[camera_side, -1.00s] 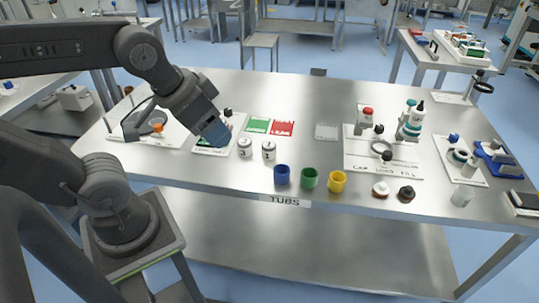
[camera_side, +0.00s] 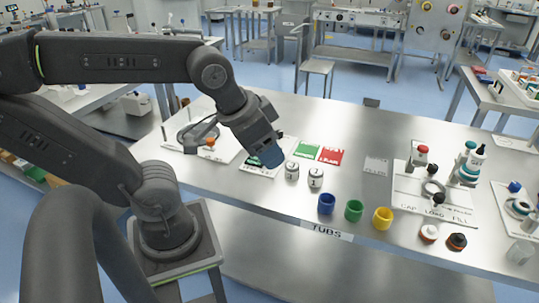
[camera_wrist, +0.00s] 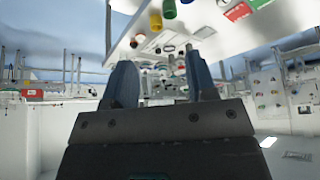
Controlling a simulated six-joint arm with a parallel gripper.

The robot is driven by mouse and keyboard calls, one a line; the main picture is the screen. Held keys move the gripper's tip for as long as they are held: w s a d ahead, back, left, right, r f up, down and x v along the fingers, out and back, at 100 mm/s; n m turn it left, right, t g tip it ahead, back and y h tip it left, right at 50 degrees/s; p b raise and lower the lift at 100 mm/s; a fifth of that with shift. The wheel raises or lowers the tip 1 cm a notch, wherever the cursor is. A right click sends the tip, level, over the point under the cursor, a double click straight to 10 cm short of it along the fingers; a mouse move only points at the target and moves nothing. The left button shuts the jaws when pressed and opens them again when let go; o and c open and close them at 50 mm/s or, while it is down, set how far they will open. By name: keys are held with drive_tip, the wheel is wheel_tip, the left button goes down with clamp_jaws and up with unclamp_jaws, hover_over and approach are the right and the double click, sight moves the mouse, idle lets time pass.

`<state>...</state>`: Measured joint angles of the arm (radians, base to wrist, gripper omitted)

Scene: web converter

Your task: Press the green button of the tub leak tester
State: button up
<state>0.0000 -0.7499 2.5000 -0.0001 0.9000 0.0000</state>
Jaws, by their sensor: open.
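My gripper (camera_side: 270,155) has blue fingertips and hangs over the back left of the table, just above a small white-plated station (camera_side: 257,169) with dark and green parts. This station looks like the tub leak tester, but my gripper hides much of it, and I cannot make out its green button. In the wrist view my gripper (camera_wrist: 162,82) shows two blue fingers standing apart with nothing between them. I cannot tell from the side view whether the fingertips touch the station.
Two white tubs (camera_side: 292,171) stand just right of my gripper. A green card (camera_side: 306,150) and red card (camera_side: 331,156) lie behind. Blue (camera_side: 326,204), green (camera_side: 354,210) and yellow (camera_side: 382,218) cups stand at the front edge. A plate with an orange knob (camera_side: 210,142) is left.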

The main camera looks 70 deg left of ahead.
clamp_jaws()
idle(1.4)
